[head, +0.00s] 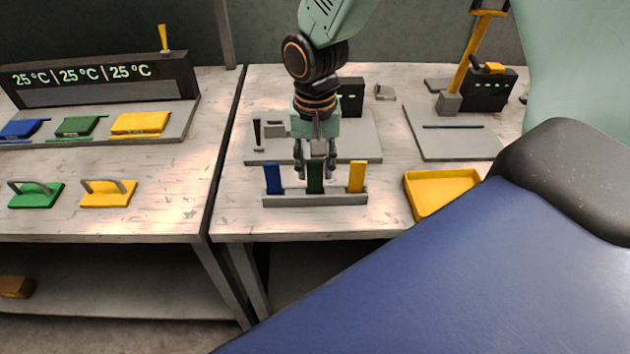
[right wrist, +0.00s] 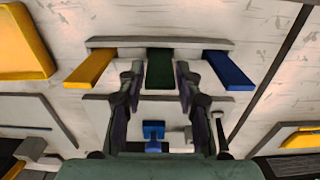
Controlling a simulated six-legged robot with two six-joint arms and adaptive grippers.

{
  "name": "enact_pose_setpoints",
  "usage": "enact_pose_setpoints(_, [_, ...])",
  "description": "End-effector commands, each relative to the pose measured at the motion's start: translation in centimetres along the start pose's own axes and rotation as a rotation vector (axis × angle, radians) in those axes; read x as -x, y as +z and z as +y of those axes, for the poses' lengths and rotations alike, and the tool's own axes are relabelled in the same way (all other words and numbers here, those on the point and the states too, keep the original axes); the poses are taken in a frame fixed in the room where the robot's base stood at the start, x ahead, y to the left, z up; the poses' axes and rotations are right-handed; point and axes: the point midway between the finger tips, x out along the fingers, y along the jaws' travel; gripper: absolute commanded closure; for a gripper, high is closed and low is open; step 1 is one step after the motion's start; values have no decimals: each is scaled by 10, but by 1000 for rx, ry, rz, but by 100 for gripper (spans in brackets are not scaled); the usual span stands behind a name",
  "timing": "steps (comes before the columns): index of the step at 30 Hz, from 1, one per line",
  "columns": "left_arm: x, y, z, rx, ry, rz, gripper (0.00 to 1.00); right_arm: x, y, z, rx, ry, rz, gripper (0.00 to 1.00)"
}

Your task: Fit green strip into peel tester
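The green strip (head: 315,180) stands upright in the middle of a grey rack (head: 340,200), between a blue and a yellow strip. It also shows in the right wrist view (right wrist: 159,72). My right gripper (head: 316,172) points down over it. Its fingers (right wrist: 159,85) are apart, one on each side of the strip, with gaps visible. Behind the rack is a grey-plated device (head: 365,140), partly hidden by my arm. At the back right is another device with a dark box and yellow arm (head: 465,60). I cannot tell which is the peel tester. My left gripper is not in view.
The blue strip (head: 273,178) and yellow strip (head: 357,177) stand close beside the gripper. A yellow tray (head: 412,200) is right of the rack. The left table holds a temperature display unit (head: 110,82), coloured plates and two handled blocks (head: 108,194). A gap separates the tables.

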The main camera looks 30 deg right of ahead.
Motion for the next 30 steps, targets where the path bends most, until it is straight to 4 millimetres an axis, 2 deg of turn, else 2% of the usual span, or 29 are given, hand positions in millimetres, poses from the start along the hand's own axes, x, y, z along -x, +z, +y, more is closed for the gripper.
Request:
enact_pose_setpoints(1, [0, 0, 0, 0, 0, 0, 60, 0, 0, 0, 0, 0, 0, 72])
enact_pose_setpoints(9, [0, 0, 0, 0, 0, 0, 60, 0, 0, 0, 0, 0, 0, 94])
enact_pose_setpoints(17, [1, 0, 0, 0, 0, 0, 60, 4, 0, 0, 0, -1, 1, 94])
enact_pose_setpoints(20, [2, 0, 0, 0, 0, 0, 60, 17, -1, 0, -1, -2, 3, 94])
enact_pose_setpoints(30, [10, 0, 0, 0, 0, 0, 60, 81, -1, 0, -1, -2, 4, 94])
